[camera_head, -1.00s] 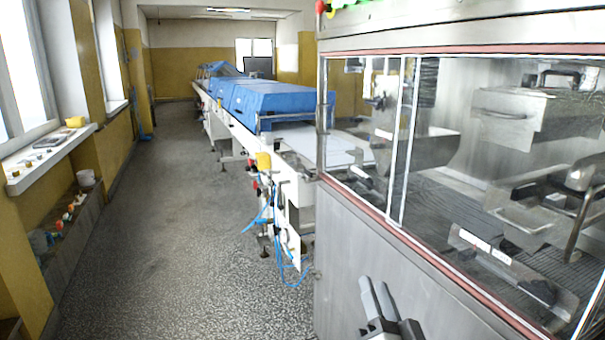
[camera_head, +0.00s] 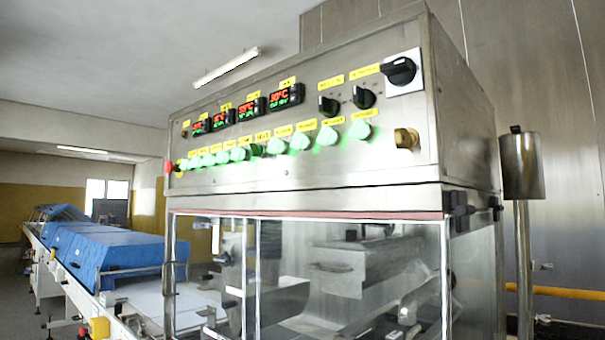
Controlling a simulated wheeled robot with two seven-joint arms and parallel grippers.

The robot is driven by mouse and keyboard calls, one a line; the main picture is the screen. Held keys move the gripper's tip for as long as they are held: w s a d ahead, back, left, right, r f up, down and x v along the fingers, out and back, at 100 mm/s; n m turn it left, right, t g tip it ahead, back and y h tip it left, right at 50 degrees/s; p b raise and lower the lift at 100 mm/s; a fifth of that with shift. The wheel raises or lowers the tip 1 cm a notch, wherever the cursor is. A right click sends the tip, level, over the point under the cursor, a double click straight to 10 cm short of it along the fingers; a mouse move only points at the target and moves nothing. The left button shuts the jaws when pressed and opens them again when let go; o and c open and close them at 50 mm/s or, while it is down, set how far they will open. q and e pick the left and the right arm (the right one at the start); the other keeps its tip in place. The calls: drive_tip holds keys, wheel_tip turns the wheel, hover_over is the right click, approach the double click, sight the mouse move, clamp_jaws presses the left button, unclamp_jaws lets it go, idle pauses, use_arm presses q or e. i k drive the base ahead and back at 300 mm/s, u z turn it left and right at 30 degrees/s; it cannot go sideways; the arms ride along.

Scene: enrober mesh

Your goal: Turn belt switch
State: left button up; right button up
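A steel control panel (camera_head: 300,175) sits on top of the glass-windowed machine, in the middle of the head view. On its right part are two black rotary switches, one at left (camera_head: 328,105) and one at right (camera_head: 363,97), under yellow labels. A larger black rotary switch (camera_head: 398,71) is on a pale square plate at the upper right corner. I cannot read which label names the belt. Neither of my grippers shows in the view now.
Lit green buttons (camera_head: 300,141) run along the panel below several red-green displays (camera_head: 247,109). A brass knob (camera_head: 405,138) is at the lower right. The conveyor with blue covers (camera_head: 110,255) extends at left. A steel post with a cylinder (camera_head: 520,165) stands at right.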

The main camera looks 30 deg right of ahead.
sight(255, 150)
drive_tip(key=z, duration=0.8)
drive_tip(key=k, duration=0.2)
drive_tip(key=u, duration=1.3)
drive_tip(key=i, duration=1)
drive_tip(key=z, duration=0.5)
